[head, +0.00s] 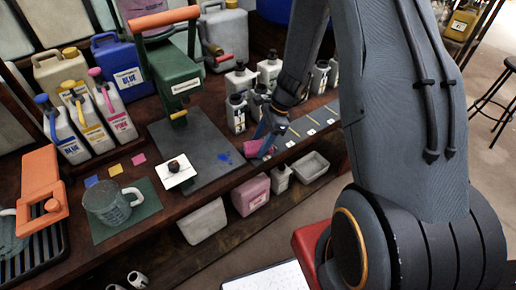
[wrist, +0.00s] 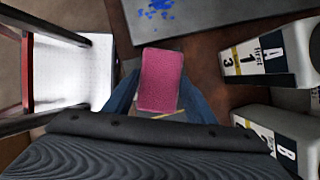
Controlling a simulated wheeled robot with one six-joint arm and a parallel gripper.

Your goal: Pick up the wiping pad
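The wiping pad (wrist: 160,80) is a pink, textured block in the middle of the wrist view. My gripper (wrist: 160,92) has its blue fingers against both long sides of the pad, with no gap showing, so it looks shut on it. In the head view my gripper (head: 267,137) points down at the bench's front edge, and the pad (head: 253,149) shows partly behind the fingers. The pad is by the right edge of the dark slab (head: 206,145). I cannot tell whether it touches the bench.
Blue spatter (head: 223,158) marks the slab left of my gripper. White labelled bottles (head: 236,113) stand close behind it. A green press (head: 173,75) rises at the back of the slab. Below the bench edge are a pink bin (head: 250,194) and a pale bin (head: 203,222).

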